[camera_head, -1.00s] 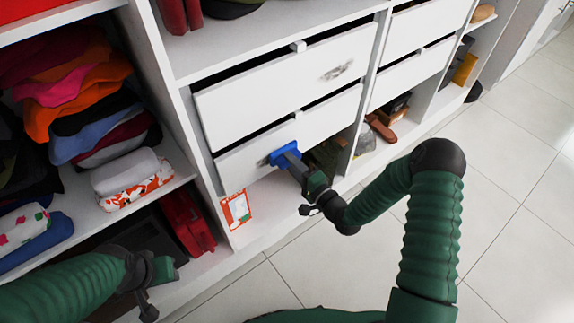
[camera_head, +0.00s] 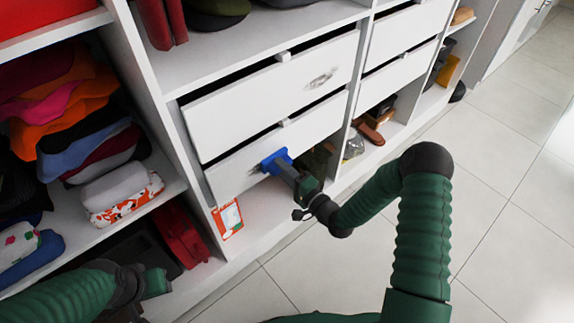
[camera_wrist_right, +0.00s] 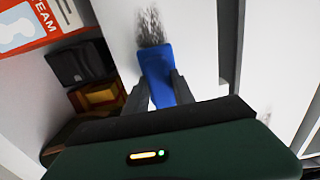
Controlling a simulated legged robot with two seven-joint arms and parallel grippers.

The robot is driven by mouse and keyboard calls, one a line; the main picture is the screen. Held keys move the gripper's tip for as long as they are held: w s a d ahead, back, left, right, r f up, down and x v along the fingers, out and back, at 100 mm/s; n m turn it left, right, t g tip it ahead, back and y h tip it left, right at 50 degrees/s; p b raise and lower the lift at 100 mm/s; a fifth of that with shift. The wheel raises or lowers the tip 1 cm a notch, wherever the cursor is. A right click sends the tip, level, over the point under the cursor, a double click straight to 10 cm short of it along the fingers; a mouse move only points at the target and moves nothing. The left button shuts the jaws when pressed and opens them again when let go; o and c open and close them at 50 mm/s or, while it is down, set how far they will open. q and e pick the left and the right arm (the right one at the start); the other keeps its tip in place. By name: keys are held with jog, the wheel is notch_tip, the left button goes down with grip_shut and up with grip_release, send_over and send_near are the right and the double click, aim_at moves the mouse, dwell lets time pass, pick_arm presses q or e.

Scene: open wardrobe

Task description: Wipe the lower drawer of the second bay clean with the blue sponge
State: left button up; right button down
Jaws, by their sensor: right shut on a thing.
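The lower drawer (camera_head: 310,128) of the second bay is a white front with a small handle tab on its top edge. My right gripper (camera_head: 287,171) is shut on the blue sponge (camera_head: 274,159), which is against the lower part of this drawer front. In the right wrist view, the sponge (camera_wrist_right: 168,73) sits between the two fingers (camera_wrist_right: 160,92), and a dark smudge (camera_wrist_right: 152,27) shows on the white front just beyond its edge. My left gripper (camera_head: 155,283) is low at the left, away from the drawer; its fingers are not clear.
The upper drawer (camera_head: 255,105) also bears a grey smudge (camera_head: 321,77). Below are an open compartment with an orange-white box (camera_head: 228,218) and brown shoes (camera_head: 370,132). Folded clothes (camera_head: 90,130) and a red bag (camera_head: 180,237) fill the left bay. The tiled floor (camera_head: 500,200) is clear.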

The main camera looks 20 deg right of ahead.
jog(key=shift+s+a+p, duration=0.2)
jog(key=shift+s+a, duration=0.1)
jog(key=shift+a, duration=0.5)
jog(key=shift+s+a+p, duration=0.15)
jog(key=shift+s+a, duration=0.1)
jog(key=shift+a, duration=0.55)
jog(key=shift+s+a+p, duration=0.2)
jog(key=shift+s+a, duration=0.1)
jog(key=shift+a, duration=0.5)
jog(key=shift+s+a+p, duration=0.1)
jog(key=shift+s+a, duration=0.25)
jog(key=shift+a, duration=0.7)
jog(key=shift+s+a+p, duration=0.1)
jog(key=shift+s+a, duration=0.3)
jog(key=shift+a, duration=0.6)
jog(key=shift+s+a+p, duration=0.1)
jog(key=shift+s+a, duration=0.25)
jog(key=shift+a, duration=0.7)
jog(key=shift+w+d, duration=0.55)
jog(key=shift+d, duration=0.9)
jog(key=shift+w+d, duration=0.5)
jog(key=shift+d, duration=1)
jog(key=shift+w+d, duration=0.55)
jog(key=shift+d, duration=0.9)
jog(key=d, duration=0.1)
jog(key=w+d, duration=0.1)
jog(key=d, duration=0.3)
jog(key=shift+w+b, duration=0.3)
jog(key=shift+w, duration=0.1)
